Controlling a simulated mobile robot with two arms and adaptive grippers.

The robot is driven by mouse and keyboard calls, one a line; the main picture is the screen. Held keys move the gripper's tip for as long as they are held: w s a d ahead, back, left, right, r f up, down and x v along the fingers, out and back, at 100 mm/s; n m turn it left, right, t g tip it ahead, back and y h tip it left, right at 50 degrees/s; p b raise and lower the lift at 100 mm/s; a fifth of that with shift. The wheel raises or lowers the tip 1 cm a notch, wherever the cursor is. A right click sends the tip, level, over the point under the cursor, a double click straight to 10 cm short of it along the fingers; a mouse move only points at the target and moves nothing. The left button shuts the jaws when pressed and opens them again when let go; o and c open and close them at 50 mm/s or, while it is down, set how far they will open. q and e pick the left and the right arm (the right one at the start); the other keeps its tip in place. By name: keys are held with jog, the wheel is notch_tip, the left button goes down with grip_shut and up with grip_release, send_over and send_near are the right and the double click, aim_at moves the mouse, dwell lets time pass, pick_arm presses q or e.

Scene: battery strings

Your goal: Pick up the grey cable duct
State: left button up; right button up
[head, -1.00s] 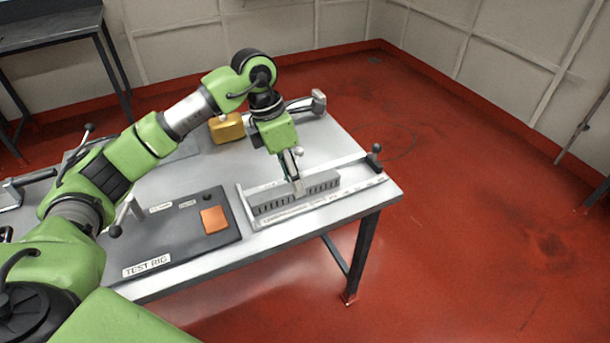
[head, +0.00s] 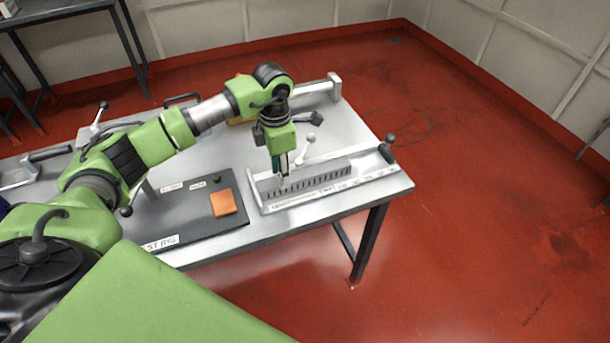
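The grey cable duct (head: 325,178), a long slotted bar, lies in a pale metal holder (head: 300,204) near the right front of the table. My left gripper (head: 282,183) points down at the duct's left part, and its fingers hide a little of it. The fingers look narrow and close together. I cannot tell whether they touch the duct or how far apart they are. My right gripper is out of view.
The table (head: 225,238) also bears a dark test rig plate (head: 190,222) with an orange pad (head: 223,203). A white-knobbed lever (head: 307,146) stands close behind the duct, and a black-knobbed clamp (head: 389,142) is at the holder's right end. Red floor lies open to the right.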

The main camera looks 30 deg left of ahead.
pick_arm(q)
notch_tip(320, 180, down, 3)
jog(key=shift+w+d+r, duration=0.1)
jog(key=shift+d+r, duration=0.05)
jog(key=shift+r, duration=0.05)
jog(key=shift+f+p, duration=0.3)
jog(key=shift+f, duration=0.1)
jog(key=c, duration=0.8)
jog(key=shift+c, duration=0.2)
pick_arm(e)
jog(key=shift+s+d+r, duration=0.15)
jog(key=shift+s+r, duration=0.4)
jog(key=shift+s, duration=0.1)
